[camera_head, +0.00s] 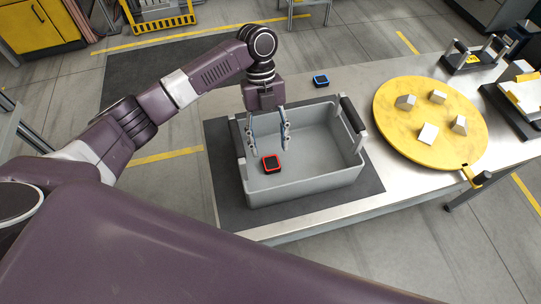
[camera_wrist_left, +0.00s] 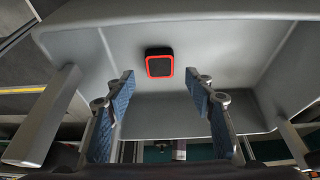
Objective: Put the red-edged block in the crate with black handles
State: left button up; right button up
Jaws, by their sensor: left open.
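The red-edged block (camera_head: 271,164) lies inside the grey crate with black handles (camera_head: 310,190), on its floor toward the left side. The block also shows in the left wrist view (camera_wrist_left: 159,67), dark with a red rim, lying apart from the fingers. My left gripper (camera_head: 266,134) points down over the left part of the crate, its fingers spread with nothing between them. In the left wrist view the two blue-padded fingers (camera_wrist_left: 160,95) are wide apart. My right gripper is not in view.
The crate stands on a dark mat (camera_head: 225,200) on a metal table. A blue-edged block (camera_head: 320,81) lies behind the crate. A yellow round plate (camera_head: 405,125) with several pale blocks lies to the right. A black-handled rack (camera_head: 473,55) stands at the back right.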

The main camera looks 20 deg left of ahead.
pick_arm(q)
jog(key=b+v, duration=0.1)
jog(key=v, duration=0.6)
